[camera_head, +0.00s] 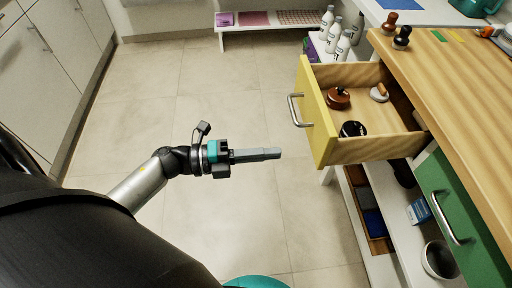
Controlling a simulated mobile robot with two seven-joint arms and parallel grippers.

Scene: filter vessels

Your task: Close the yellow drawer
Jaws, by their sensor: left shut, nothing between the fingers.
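The yellow drawer (317,118) is pulled out of the wooden-topped counter at the right, its front facing left. It has a silver bar handle (296,110). Inside lie a brown round item (338,98), a white item with a wooden knob (379,93) and a dark round item (352,129). My left gripper (279,153) is shut and empty. It points right, in front of the drawer and left of its lower front corner, apart from it in the picture. My right gripper is not in view.
The wooden counter (455,85) has a closed green drawer (463,215) near the front. A lower shelf (393,240) holds a blue box and a round container. White bottles (333,40) stand behind the drawer. The tiled floor (225,95) to the left is clear.

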